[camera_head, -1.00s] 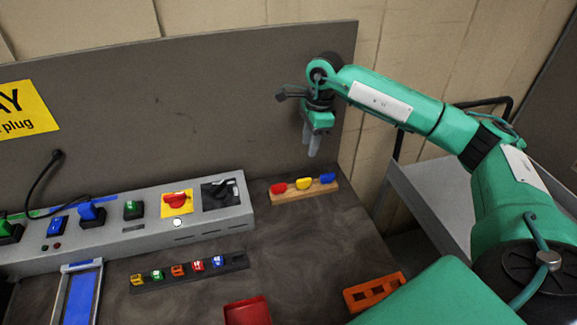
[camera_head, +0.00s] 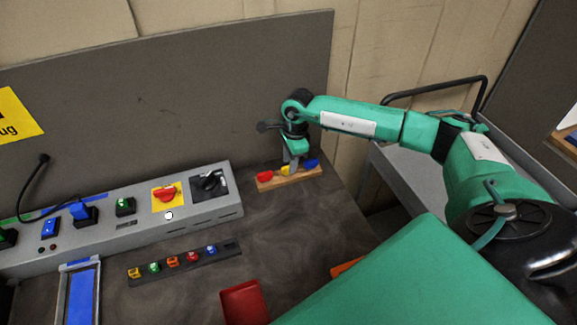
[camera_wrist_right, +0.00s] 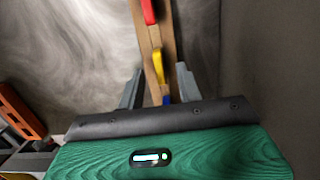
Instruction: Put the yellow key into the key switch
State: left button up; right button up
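The yellow key (camera_head: 285,170) stands in a wooden rack (camera_head: 268,185) between a red key (camera_head: 265,176) and a blue key (camera_head: 311,163). My right gripper (camera_head: 293,166) is low over the rack, fingers pointing down, partly hiding the yellow key. In the right wrist view my right gripper (camera_wrist_right: 160,88) is open, with a finger on each side of the rack. The yellow key (camera_wrist_right: 158,65) shows just ahead of the line between the fingertips, and the blue key (camera_wrist_right: 166,98) is nearer the palm. I cannot tell which panel fitting is the key switch. My left gripper is out of view.
A grey control panel (camera_head: 150,231) left of the rack carries a red knob (camera_head: 165,193), a black rotary switch (camera_head: 210,181) and a round white spot (camera_head: 168,215). A strip of coloured pieces (camera_head: 160,276) and a red bin (camera_head: 243,301) lie in front. A backboard (camera_head: 180,90) stands behind.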

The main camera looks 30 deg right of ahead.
jog(key=shift+a+f, duration=0.15)
jog(key=shift+f, duration=0.65)
grip_shut()
